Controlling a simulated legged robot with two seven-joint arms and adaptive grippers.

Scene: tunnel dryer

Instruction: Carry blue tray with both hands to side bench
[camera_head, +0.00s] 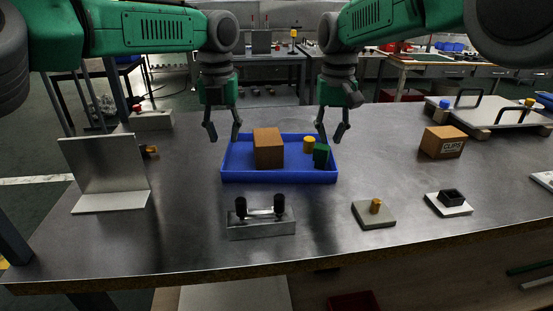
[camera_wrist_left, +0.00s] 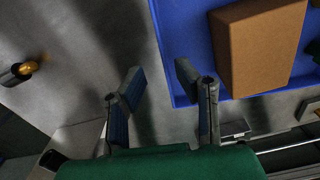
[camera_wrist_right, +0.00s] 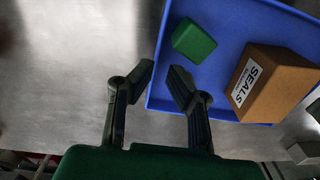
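The blue tray (camera_head: 280,177) lies on the metal bench in the head view and holds a brown box (camera_head: 268,148), a yellow cylinder (camera_head: 309,144) and a green block (camera_head: 321,155). My left gripper (camera_head: 222,138) is open above the tray's left edge. In the left wrist view its fingers (camera_wrist_left: 158,78) are apart, one near the tray's edge (camera_wrist_left: 165,50). My right gripper (camera_head: 331,140) is open at the tray's right edge. In the right wrist view its fingers (camera_wrist_right: 162,76) sit either side of the tray's edge (camera_wrist_right: 157,75). Whether either touches the rim I cannot tell. The side bench cannot be identified for sure.
A metal angle plate (camera_head: 108,170) stands left. A fixture with black knobs (camera_head: 261,222), a pegged plate (camera_head: 374,213) and a small black part on a white plate (camera_head: 449,203) are in front. A CLIPS box (camera_head: 443,142) and a handled board (camera_head: 490,112) are right.

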